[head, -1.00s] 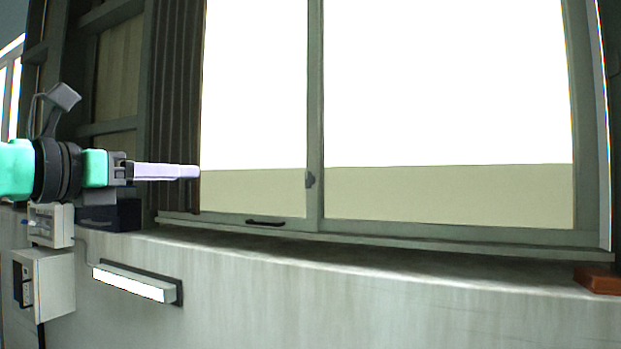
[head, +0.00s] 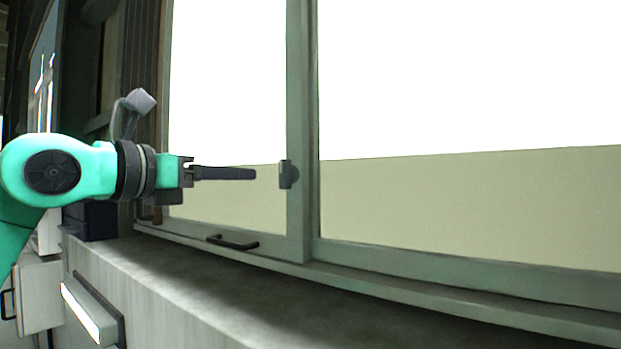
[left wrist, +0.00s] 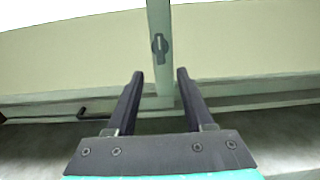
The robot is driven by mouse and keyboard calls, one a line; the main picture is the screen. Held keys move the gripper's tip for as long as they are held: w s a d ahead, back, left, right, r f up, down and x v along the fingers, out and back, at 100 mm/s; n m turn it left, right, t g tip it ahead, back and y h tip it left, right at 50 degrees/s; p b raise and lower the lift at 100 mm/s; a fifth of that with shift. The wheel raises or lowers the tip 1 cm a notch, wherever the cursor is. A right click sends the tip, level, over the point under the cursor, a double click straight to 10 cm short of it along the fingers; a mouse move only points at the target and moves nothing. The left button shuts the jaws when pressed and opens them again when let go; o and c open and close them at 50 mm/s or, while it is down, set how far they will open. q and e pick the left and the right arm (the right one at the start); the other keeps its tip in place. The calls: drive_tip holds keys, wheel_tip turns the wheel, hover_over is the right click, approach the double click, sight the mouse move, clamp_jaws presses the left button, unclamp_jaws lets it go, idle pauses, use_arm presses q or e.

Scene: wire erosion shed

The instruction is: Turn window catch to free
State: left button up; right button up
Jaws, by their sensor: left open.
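The window catch (head: 288,174) is a small dark grey piece on the upright bar between the two window panes. In the left wrist view the catch (left wrist: 160,46) shows as a dark plate with a lighter knob standing upright on it. My left gripper (head: 255,174) points at the catch from the left, at about its height, and is apart from it. In the left wrist view its two dark fingers (left wrist: 160,73) are spread and empty, with the catch beyond their tips and between them in the picture. My right gripper is not in view.
A dark pull handle (head: 232,242) sits on the lower window rail, left of the upright bar. The concrete sill (head: 200,285) runs below the window and is bare. A long light-coloured bar (head: 88,313) is on the wall below. A grey box (head: 40,295) stands at lower left.

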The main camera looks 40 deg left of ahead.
sight(281, 171)
use_arm(q)
drive_tip(key=w+p, duration=0.2)
drive_tip(key=w, duration=0.1)
drive_tip(key=w+r+p, duration=0.1)
drive_tip(key=w+p, duration=0.1)
drive_tip(key=w, duration=0.1)
drive_tip(key=w+p, duration=0.3)
drive_tip(key=shift+r, duration=0.2)
drive_tip(key=w, duration=0.1)
drive_tip(key=w+p, duration=0.1)
drive_tip(key=w, duration=0.1)
drive_tip(key=shift+a+f, duration=0.1)
drive_tip(key=shift+f, duration=0.25)
drive_tip(key=shift+s, duration=0.25)
drive_tip(key=shift+c, duration=0.9)
drive_tip(key=shift+w, duration=0.1)
clamp_jaws()
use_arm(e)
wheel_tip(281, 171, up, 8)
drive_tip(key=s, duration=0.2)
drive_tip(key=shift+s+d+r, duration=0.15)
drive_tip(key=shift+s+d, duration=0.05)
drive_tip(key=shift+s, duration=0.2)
